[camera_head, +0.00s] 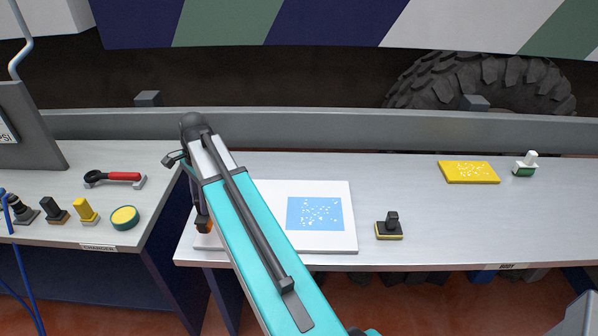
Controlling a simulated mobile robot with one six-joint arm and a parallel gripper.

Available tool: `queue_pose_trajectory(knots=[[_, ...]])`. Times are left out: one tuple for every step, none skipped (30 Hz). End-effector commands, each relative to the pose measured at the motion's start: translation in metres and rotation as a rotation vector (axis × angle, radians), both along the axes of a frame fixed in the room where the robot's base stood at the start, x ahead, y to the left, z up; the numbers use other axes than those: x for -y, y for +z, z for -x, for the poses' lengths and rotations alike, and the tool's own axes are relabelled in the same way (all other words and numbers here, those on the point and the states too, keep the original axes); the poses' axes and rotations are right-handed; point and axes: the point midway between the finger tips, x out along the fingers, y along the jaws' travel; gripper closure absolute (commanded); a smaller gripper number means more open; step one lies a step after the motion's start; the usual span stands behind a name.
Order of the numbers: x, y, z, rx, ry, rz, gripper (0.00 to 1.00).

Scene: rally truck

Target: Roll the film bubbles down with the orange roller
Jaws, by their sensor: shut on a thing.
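A blue film patch (315,213) dotted with white bubbles lies on a white board (348,243) on the workbench. My teal and white arm crosses the board's left part and hides it. My gripper (202,216) is mostly hidden behind the arm, low at the board's left edge. A small orange and dark piece of the orange roller (204,226) shows there, and my gripper is shut on it. The roller is left of the blue film and apart from it. Whether it touches the board cannot be told.
A black block tool with a yellow base (389,228) stands right of the board. Further right are a yellow speckled plate (468,172) and a white-and-green stamp-like tool (525,164). The left bench holds a red-handled tool (115,177), a green-yellow round tin (124,217) and several small tools.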

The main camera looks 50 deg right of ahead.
Motion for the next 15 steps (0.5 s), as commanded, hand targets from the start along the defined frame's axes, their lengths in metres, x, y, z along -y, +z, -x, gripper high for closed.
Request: queue_pose_trajectory(knots=[[0.015,0.005,0.007,-0.001,-0.073,0.000,1.00],[0.024,0.006,0.010,-0.001,-0.117,0.000,1.00],[0.035,0.007,0.014,0.001,-0.175,0.000,1.00],[0.043,0.007,0.017,0.001,-0.220,0.000,1.00],[0.051,0.008,0.020,0.000,-0.263,0.000,1.00],[0.062,0.009,0.025,0.000,-0.322,0.000,1.00],[0.069,0.010,0.028,0.000,-0.365,0.000,1.00],[0.078,0.011,0.032,0.001,-0.411,0.000,1.00],[0.088,0.012,0.037,0.000,-0.470,0.000,1.00],[0.096,0.012,0.041,0.000,-0.515,0.000,1.00],[0.104,0.013,0.045,0.000,-0.559,0.000,1.00],[0.114,0.014,0.050,0.001,-0.621,0.000,1.00],[0.122,0.015,0.055,0.000,-0.666,0.000,1.00],[0.130,0.016,0.059,0.000,-0.712,-0.001,1.00],[0.140,0.017,0.065,0.000,-0.773,-0.001,1.00]])
